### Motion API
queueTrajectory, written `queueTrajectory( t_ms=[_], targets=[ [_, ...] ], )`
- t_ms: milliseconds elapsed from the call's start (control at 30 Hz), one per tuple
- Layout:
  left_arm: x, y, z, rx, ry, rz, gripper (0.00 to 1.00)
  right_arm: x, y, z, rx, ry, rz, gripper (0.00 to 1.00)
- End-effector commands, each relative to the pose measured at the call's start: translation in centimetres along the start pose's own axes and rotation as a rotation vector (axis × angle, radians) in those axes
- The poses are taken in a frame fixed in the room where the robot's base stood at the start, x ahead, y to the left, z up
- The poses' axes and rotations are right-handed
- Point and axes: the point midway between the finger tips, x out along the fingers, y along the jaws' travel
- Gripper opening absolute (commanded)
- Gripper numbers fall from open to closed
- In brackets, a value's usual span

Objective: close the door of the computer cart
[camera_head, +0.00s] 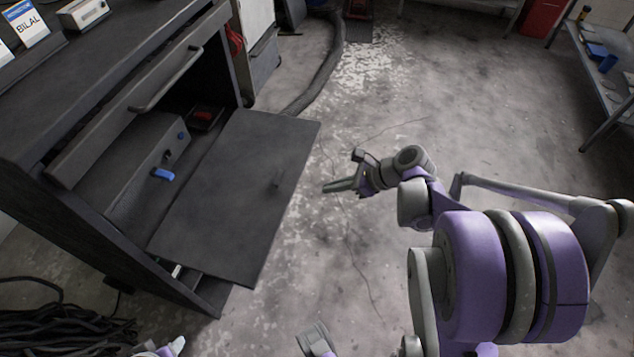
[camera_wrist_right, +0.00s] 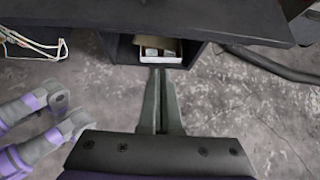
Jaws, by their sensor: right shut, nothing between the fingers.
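The dark computer cart (camera_head: 95,100) stands at the left in the head view. Its door (camera_head: 235,190) is folded out open, a flat dark panel sticking out into the room with a small handle near its outer edge. My right gripper (camera_head: 328,187) is shut and empty, to the right of the door's outer edge and pointing left toward it. In the right wrist view its fingers (camera_wrist_right: 160,100) are together, and the dark door panel (camera_wrist_right: 170,18) spans the top. My left gripper cannot be made out; only small purple and grey parts of mine show at the bottom edge.
Inside the cart is a grey unit with a blue part (camera_head: 163,174). Black cables (camera_head: 60,325) lie at the bottom left. A thick hose (camera_head: 325,70) runs behind the cart.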

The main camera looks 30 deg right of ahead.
Motion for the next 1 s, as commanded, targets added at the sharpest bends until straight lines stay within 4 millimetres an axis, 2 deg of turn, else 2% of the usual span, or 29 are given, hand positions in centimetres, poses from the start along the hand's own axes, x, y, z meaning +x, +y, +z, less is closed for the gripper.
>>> queueTrajectory(
  t_ms=[467,700,1000],
  targets=[
    [2.2,0.0,0.9,0.000,-0.008,0.000,0.50,9.7,0.2,-0.2,-0.003,0.003,0.006,0.00],
    [1.2,0.0,0.5,0.000,-0.004,0.000,0.50,7.4,0.1,2.5,-0.001,0.003,0.002,0.00],
    [1.1,0.0,0.5,0.000,-0.004,0.000,0.50,7.0,0.1,3.0,-0.001,0.003,0.002,0.00]
  ],
)
